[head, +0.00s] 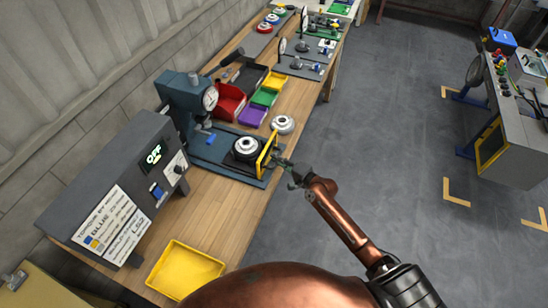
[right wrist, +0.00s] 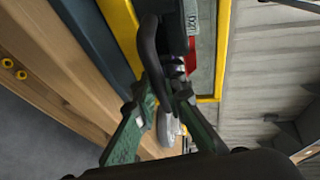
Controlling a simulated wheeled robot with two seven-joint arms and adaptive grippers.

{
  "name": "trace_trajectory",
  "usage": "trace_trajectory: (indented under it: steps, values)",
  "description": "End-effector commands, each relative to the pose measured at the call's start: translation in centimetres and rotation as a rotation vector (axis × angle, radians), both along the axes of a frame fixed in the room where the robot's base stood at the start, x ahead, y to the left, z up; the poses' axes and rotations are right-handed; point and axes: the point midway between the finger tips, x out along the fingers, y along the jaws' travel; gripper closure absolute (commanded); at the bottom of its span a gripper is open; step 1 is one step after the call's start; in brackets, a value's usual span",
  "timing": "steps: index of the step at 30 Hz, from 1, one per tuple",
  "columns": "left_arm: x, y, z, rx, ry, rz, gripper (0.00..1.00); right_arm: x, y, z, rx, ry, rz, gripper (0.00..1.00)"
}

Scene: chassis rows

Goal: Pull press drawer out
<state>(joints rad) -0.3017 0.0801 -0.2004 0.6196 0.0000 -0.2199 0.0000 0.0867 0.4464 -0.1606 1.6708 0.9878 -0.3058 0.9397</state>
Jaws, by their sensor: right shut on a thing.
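The press (head: 187,98) is a dark blue-grey stand with a round dial, on the wooden bench. On its base plate sits the press drawer, with a yellow-framed front panel (head: 266,154) facing the aisle and a round silver part (head: 245,145) on a black seat behind it. My right gripper (head: 282,163) is at the outer face of this panel, shut on the drawer handle. In the right wrist view its green fingers (right wrist: 166,94) close at the dark handle, in front of the yellow frame (right wrist: 207,99). The exact grip is partly hidden. My left gripper is not in view.
A grey control box (head: 120,190) with a green display and a yellow tray (head: 187,269) stand nearer on the bench. A loose silver ring (head: 283,124) and red, purple, green and yellow bins lie beyond the drawer. The grey floor (head: 350,130) beside the bench is clear.

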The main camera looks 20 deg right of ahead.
Motion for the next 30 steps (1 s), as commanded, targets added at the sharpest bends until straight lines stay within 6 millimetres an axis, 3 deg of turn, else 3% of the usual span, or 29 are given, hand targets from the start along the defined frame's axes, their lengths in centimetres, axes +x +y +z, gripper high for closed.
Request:
trace_trajectory:
  steps: [10,11,19,30]
  values:
    - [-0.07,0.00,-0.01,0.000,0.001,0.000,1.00,-0.17,-0.14,-0.10,0.000,0.002,0.000,1.00]
    - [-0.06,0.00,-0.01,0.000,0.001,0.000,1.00,-0.17,-0.14,-0.10,0.000,0.002,-0.001,0.89]
    - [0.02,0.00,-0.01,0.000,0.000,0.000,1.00,-0.14,-0.12,-0.04,0.000,0.001,-0.001,0.71]
    - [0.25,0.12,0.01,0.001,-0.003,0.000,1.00,-0.83,-0.40,0.11,0.001,0.000,-0.001,0.71]
